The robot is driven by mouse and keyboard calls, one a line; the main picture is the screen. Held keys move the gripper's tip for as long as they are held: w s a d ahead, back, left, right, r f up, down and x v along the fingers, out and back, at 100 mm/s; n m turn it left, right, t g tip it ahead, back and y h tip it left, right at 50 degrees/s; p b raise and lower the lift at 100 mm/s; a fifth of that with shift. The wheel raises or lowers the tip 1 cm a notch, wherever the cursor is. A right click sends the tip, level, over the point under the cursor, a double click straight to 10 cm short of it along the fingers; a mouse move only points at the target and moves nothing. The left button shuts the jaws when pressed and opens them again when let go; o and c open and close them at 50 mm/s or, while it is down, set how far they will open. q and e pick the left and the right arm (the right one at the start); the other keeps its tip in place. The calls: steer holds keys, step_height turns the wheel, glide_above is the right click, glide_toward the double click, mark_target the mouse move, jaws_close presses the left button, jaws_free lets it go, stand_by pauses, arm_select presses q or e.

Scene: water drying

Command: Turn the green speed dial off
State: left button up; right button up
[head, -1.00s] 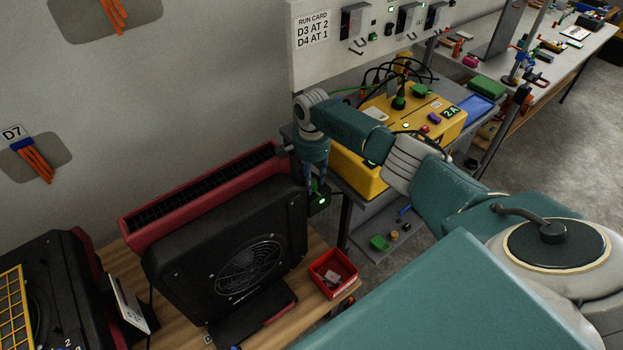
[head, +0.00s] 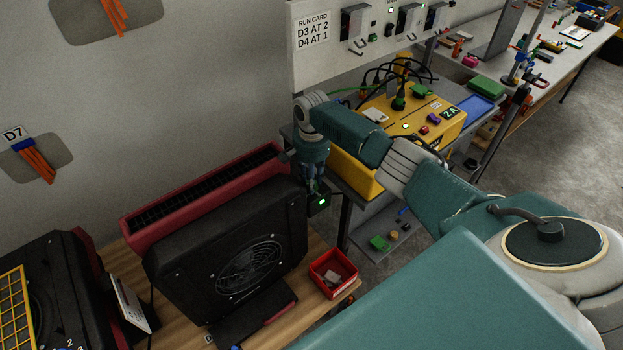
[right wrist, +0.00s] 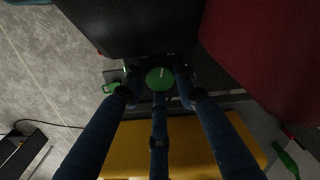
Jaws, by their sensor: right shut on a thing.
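The green speed dial (right wrist: 160,78) shows in the right wrist view as a round green knob with a white pointer line near its upper edge. It faces the camera, on a dark control box (head: 320,204) at the right end of the black fan unit (head: 240,255). My right gripper (right wrist: 158,82) has its blue fingers around the dial, shut on it. In the head view the right gripper (head: 316,187) points down at the box and hides the dial. A small green light glows on the box. My left gripper is not in view.
A red-cased unit (head: 205,197) stands behind the fan. A red bin (head: 333,273) sits on the wooden bench, right of the fan. A yellow power box (head: 425,115) with cables stands on the cart, close under my right forearm.

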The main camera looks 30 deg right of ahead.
steer(key=n, duration=0.3)
steer(key=shift+n, duration=0.3)
steer(key=shift+n+p, duration=0.4)
steer(key=shift+n, duration=1.6)
steer(key=o, duration=0.9)
steer(key=shift+c, duration=0.2)
step_height(320, 180, up, 12)
